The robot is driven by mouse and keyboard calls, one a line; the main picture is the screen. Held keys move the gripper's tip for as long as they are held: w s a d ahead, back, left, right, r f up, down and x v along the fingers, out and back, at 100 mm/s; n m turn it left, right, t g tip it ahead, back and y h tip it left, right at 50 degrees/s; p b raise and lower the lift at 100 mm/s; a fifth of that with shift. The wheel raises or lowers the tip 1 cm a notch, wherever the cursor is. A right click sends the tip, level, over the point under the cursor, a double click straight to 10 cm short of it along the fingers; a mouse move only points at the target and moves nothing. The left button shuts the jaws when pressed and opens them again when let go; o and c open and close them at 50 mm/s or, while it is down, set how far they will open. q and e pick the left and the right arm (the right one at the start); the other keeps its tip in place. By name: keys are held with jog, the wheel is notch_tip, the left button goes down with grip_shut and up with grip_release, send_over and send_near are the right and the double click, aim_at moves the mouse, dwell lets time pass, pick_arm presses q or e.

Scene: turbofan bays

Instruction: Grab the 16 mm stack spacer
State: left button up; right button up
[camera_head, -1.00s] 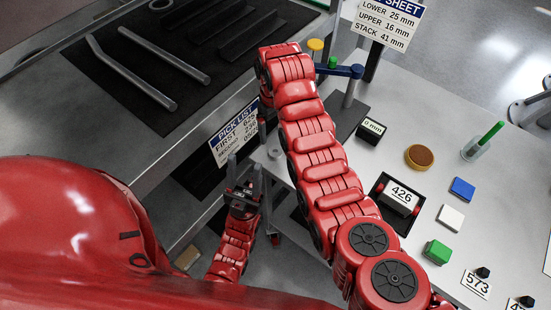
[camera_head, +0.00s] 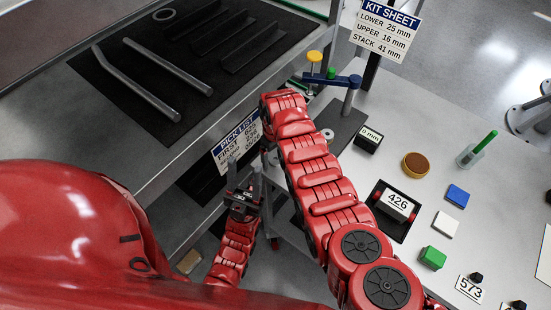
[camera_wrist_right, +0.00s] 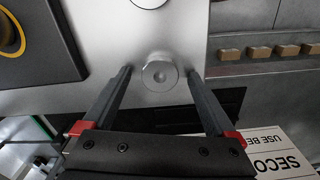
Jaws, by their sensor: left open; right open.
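In the right wrist view a round grey metal disc with a small central hole (camera_wrist_right: 160,74) lies on a light metal surface. A second round metal piece (camera_wrist_right: 150,3) is cut off by the top edge. No size mark shows on either, so I cannot tell which is the 16 mm spacer. My right gripper (camera_wrist_right: 158,78) is open, its fingertips either side of the first disc with gaps showing; I cannot tell its height above it. In the head view my right arm hides that gripper. My left gripper (camera_head: 243,178) is open and empty, low beside the bench.
The kit sheet (camera_head: 386,28) reads lower 25, upper 16, stack 41 mm. A blue arm on a post (camera_head: 340,80) stands near my right arm. A black "0 mm" block (camera_head: 369,138) and a 426 display (camera_head: 397,200) are on the right table. A pick list (camera_head: 237,145) hangs left.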

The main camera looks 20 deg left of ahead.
jog(key=shift+c, duration=0.4)
grip_shut()
jog(key=shift+r, duration=0.15)
